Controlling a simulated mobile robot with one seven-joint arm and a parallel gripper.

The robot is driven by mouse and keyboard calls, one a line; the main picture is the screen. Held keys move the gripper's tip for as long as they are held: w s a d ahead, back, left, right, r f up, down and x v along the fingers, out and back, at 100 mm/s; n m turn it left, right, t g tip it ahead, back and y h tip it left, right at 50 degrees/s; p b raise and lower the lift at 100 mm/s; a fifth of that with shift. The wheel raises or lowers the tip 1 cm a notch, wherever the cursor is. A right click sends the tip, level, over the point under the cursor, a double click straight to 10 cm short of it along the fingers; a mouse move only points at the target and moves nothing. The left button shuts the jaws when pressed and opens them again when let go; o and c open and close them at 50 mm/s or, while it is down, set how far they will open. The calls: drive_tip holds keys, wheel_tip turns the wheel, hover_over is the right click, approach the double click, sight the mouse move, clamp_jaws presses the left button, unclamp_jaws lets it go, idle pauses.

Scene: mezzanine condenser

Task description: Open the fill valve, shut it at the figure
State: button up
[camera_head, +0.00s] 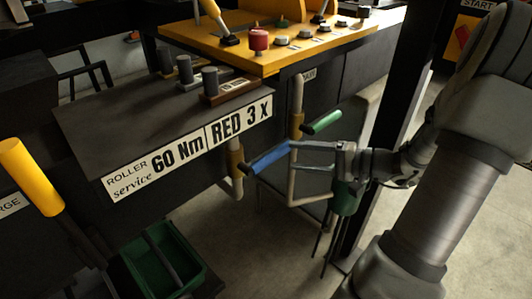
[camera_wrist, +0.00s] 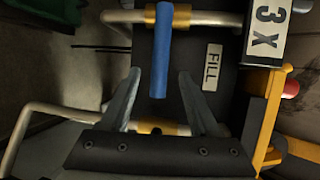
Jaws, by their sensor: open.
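The blue lever handle (camera_head: 270,158) sits on a brass valve body on a pale pipe beside the dark cabinet. In the wrist view the blue handle (camera_wrist: 161,60) runs down from the top, next to a FILL plate (camera_wrist: 212,67). My gripper (camera_head: 294,154) reaches in from the right at the handle's free end. In the wrist view my gripper (camera_wrist: 159,74) is open, with a finger on each side of the handle and gaps on both sides. A green lever handle (camera_head: 321,123) stands just behind, on a second brass valve. No fill reading is visible.
A sign (camera_head: 188,150) reads "60 Nm RED 3 x" on the cabinet's front. A yellow console (camera_head: 262,60) with knobs and levers is above. A dark post (camera_head: 400,90) stands near my arm. A green bin (camera_head: 165,262) and a yellow handle (camera_head: 30,175) are at left.

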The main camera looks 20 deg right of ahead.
sight(267, 157)
drive_tip(key=x, duration=0.9)
clamp_jaws()
drive_tip(key=shift+f, duration=0.1)
idle(1.1)
